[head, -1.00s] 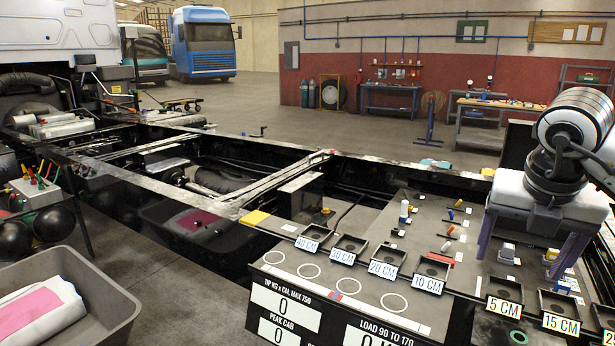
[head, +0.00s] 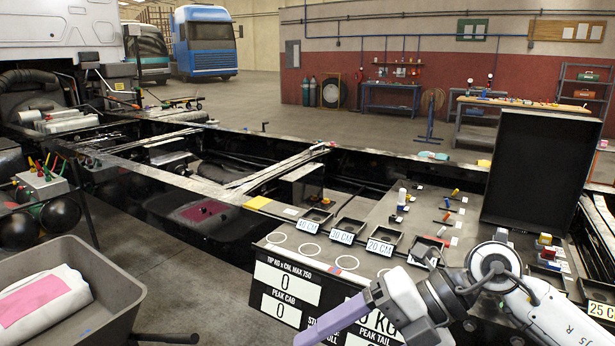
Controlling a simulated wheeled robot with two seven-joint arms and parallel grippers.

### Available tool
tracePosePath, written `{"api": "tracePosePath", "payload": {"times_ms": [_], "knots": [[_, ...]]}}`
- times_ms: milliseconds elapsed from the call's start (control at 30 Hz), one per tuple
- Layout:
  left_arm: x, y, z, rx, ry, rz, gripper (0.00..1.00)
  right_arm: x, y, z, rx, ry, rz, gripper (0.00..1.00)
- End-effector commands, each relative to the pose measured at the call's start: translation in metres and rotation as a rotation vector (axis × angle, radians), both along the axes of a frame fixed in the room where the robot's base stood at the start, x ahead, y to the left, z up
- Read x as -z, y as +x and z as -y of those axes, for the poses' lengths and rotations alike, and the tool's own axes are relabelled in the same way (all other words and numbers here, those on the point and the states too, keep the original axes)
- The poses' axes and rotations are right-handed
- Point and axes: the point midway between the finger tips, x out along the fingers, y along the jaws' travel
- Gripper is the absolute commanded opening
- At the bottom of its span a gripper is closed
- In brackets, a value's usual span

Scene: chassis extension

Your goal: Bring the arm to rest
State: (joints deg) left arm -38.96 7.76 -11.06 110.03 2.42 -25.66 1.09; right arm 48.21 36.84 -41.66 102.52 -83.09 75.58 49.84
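My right arm (head: 495,270) comes in from the lower right corner, bent low over the front of the workbench panel. My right gripper (head: 318,331) points left and down in front of the white number displays. Only one purple finger shows clearly, seen from the side. The other finger is hidden or out of frame, so its opening cannot be read. No object shows at the visible finger. My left gripper is not in view.
Labelled trays (head: 348,229) and several small coloured pegs stand on the grey bench top. A tall black panel (head: 540,165) rises at the right. A grey bin (head: 110,275) with a white and pink bundle (head: 45,298) stands at the lower left. Open floor lies beyond the chassis.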

Motion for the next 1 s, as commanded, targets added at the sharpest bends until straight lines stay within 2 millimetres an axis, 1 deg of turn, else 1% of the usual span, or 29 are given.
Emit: {"api": "tracePosePath", "payload": {"times_ms": [33,100,167,200,267,333,367,400,467,500,567,600,667,700,767,800,867,900,1000], "knots": [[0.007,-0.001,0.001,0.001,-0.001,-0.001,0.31,0.005,-0.016,-0.027,-0.011,0.162,-0.053,0.77],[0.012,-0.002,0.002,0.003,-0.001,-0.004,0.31,-0.007,-0.028,-0.054,0.015,0.39,-0.112,0.77],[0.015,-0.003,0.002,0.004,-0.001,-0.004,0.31,-0.017,-0.03,-0.067,0.074,0.575,-0.167,0.77],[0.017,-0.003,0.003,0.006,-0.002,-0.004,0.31,-0.023,-0.028,-0.07,0.13,0.689,-0.207,0.77],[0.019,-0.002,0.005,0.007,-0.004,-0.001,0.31,-0.027,-0.019,-0.068,0.239,0.85,-0.271,0.77],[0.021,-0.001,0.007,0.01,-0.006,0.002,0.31,-0.021,-0.003,-0.055,0.401,1.009,-0.348,0.77],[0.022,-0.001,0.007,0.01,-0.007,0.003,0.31,-0.014,0.005,-0.047,0.481,1.066,-0.384,0.77],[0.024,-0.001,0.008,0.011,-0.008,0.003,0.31,-0.002,0.015,-0.035,0.596,1.133,-0.433,0.77],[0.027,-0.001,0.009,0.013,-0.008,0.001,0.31,0.028,0.029,-0.013,0.785,1.207,-0.51,0.77],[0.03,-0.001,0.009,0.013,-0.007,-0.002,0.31,0.053,0.034,0.004,0.917,1.239,-0.566,0.77],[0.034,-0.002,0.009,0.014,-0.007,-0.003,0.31,0.093,0.037,0.026,1.104,1.257,-0.642,0.77],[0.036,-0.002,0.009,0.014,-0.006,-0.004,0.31,0.12,0.035,0.039,1.216,1.255,-0.691,0.77],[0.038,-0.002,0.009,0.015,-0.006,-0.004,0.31,0.163,0.026,0.057,1.377,1.233,-0.764,0.77],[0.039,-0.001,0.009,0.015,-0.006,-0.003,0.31,0.19,0.018,0.067,1.476,1.209,-0.812,0.77],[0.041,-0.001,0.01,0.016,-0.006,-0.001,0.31,0.23,0.0,0.081,1.616,1.162,-0.885,0.77],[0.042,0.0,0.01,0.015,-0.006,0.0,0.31,0.256,-0.015,0.088,1.704,1.122,-0.933,0.77],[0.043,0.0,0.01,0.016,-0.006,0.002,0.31,0.291,-0.04,0.097,1.822,1.058,-1.004,0.77],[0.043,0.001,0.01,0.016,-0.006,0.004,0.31,0.312,-0.057,0.101,1.891,1.011,-1.049,0.77],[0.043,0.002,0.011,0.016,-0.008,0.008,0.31,0.352,-0.097,0.108,2.026,0.903,-1.147,0.77]]}}
